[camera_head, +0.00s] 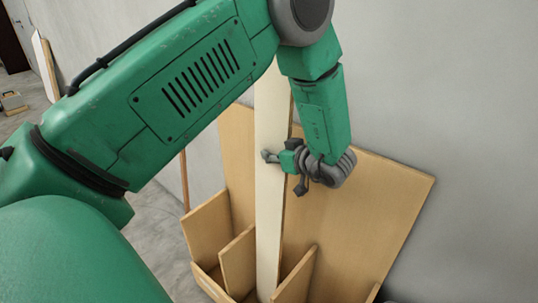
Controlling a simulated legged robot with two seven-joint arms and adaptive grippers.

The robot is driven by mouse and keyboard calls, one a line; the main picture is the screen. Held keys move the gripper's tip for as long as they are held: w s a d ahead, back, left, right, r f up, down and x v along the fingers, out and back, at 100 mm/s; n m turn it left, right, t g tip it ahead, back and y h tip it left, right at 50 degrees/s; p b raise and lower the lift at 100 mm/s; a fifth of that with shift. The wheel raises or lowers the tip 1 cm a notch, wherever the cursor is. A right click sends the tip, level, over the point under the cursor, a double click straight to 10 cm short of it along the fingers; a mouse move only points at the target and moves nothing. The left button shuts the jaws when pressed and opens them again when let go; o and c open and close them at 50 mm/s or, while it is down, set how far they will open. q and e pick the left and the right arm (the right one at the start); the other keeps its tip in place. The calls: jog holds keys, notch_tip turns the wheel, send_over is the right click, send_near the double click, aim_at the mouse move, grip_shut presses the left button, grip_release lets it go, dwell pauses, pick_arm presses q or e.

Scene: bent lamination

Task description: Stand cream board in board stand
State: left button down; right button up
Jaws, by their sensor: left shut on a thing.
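The cream board (268,200) is a long, narrow, pale plank. It stands nearly upright, with its lower end down among the dividers of the wooden board stand (207,284). Its upper part is hidden behind my left arm. My left gripper (284,160) is shut on the cream board at about the middle of its visible length. I cannot tell whether the board's foot rests on the stand's floor, since the low end is partly hidden. My right gripper is not in view.
A wide tan board (375,205) leans behind, to the right of the cream board, close to the grey wall (440,80). Another tan board (238,150) stands on its left. Short wooden dividers (207,230) rise from the stand. Open floor (155,215) lies left.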

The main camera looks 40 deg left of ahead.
pick_arm(q)
jog(key=shift+w+r, duration=0.1)
jog(key=shift+w, duration=0.2)
jog(key=c, duration=1.4)
grip_release()
jog(key=shift+s, duration=0.15)
jog(key=shift+v, duration=4.05)
